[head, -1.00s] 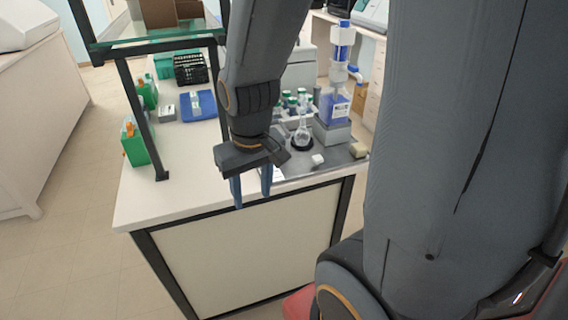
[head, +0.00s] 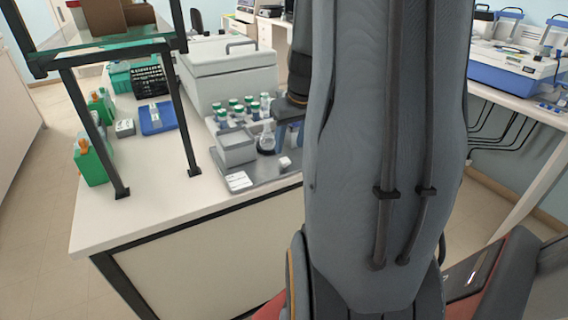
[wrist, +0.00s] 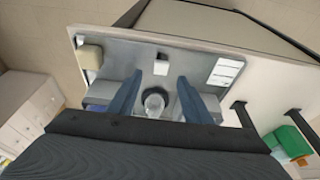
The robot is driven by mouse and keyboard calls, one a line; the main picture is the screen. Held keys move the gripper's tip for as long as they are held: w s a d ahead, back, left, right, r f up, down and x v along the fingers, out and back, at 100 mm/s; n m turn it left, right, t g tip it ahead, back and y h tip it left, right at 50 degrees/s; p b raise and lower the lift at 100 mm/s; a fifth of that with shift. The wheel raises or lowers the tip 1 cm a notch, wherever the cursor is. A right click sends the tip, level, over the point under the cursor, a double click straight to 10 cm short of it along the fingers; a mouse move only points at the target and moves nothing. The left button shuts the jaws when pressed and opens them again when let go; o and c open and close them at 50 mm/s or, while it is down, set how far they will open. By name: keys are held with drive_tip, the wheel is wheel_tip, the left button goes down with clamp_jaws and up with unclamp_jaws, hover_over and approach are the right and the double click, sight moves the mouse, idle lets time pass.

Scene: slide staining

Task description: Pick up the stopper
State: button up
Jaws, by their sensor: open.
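A small white piece, which looks like the stopper (head: 284,162), lies on the grey tray (head: 262,173) in front of the glass flask (head: 266,141). In the wrist view the same white piece (wrist: 161,67) shows just past the fingertips, between their lines, with the flask (wrist: 153,101) nearer the wrist. In the head view my arm hides most of the gripper; a bit of blue finger shows right of the flask.
A white labelled card (head: 239,181) lies at the tray's front left. A grey block (head: 236,149) and several green-capped bottles stand around the flask. A beige block (wrist: 89,56) sits on the tray's edge. A glass-shelved rack stands at left.

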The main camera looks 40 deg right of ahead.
sight(285, 160)
drive_tip(key=shift+w+p+x, duration=0.2)
drive_tip(key=shift+p+x, duration=0.45)
drive_tip(key=shift+x, duration=2.9)
drive_tip(key=shift+a, duration=0.1)
drive_tip(key=shift+r, duration=0.1)
drive_tip(key=c, duration=1.1)
